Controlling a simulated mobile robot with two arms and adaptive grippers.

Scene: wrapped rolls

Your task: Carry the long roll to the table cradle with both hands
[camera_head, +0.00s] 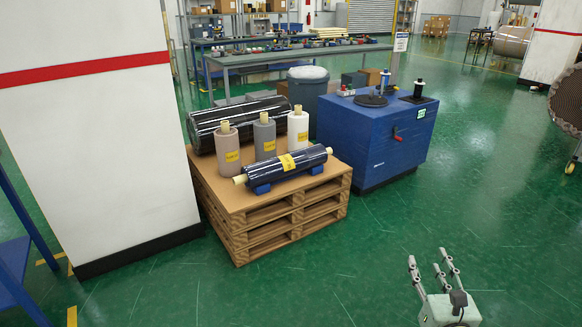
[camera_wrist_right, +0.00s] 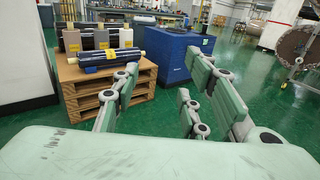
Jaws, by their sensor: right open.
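A long dark shiny wrapped roll (camera_head: 290,167) with a yellow label and pale core ends lies across blue supports (camera_head: 262,188) at the front of a stack of wooden pallets (camera_head: 245,228). The roll also shows in the right wrist view (camera_wrist_right: 108,56). My right gripper (camera_head: 428,264) is open and empty at the lower right, over the green floor and well apart from the roll. Its spread fingers also show in the right wrist view (camera_wrist_right: 160,82). My left gripper is not in view. I cannot make out a table cradle.
Three upright rolls, brownish (camera_head: 229,156), grey (camera_head: 264,140) and white (camera_head: 298,130), and a thicker black roll (camera_head: 215,124) share the pallets. A blue machine (camera_head: 372,140) stands right of them, a white pillar (camera_head: 95,130) left. Workbenches (camera_head: 290,57) stand behind. Front floor is clear.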

